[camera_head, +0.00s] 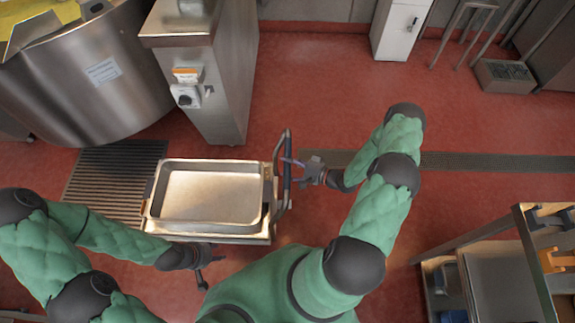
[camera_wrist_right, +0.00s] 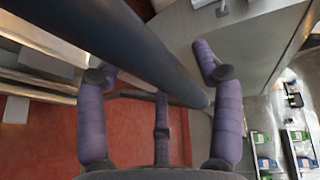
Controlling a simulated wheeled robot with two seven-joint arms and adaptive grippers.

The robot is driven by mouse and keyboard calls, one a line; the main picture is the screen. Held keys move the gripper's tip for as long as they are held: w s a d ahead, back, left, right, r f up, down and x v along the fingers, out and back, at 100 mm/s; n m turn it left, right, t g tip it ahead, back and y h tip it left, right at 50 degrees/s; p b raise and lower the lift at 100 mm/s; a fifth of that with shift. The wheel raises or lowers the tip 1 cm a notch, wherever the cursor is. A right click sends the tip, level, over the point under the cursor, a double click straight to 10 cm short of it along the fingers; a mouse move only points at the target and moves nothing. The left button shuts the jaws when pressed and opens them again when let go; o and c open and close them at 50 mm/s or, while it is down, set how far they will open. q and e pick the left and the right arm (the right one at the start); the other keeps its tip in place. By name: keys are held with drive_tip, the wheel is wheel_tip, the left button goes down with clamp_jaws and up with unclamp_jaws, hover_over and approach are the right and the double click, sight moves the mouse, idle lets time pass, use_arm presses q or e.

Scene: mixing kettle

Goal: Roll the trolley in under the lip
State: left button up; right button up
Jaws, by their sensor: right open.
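The trolley (camera_head: 262,236) stands left of centre in the head view, with a shallow metal tray (camera_head: 210,196) on top. Its dark upright handle (camera_head: 286,170) is at the right end. My right gripper (camera_head: 291,172) is open at the handle; in the right wrist view its purple fingers (camera_wrist_right: 160,100) are spread, with the dark handle bar (camera_wrist_right: 140,45) running across between them. My left gripper (camera_head: 212,270) is by the trolley's near side, fingers apart and empty. The steel kettle (camera_head: 95,90) is at upper left, with a pointed lip (camera_head: 25,35) at its rim.
A steel cabinet (camera_head: 215,85) stands beside the kettle, just behind the trolley. A floor grate (camera_head: 115,170) lies left of the trolley under the kettle's front. A shelf rack (camera_head: 500,270) is at lower right. The red floor between is clear.

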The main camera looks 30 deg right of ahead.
drive_tip(key=shift+w+a, duration=0.15)
drive_tip(key=shift+w, duration=0.05)
clamp_jaws()
drive_tip(key=shift+a, duration=0.1)
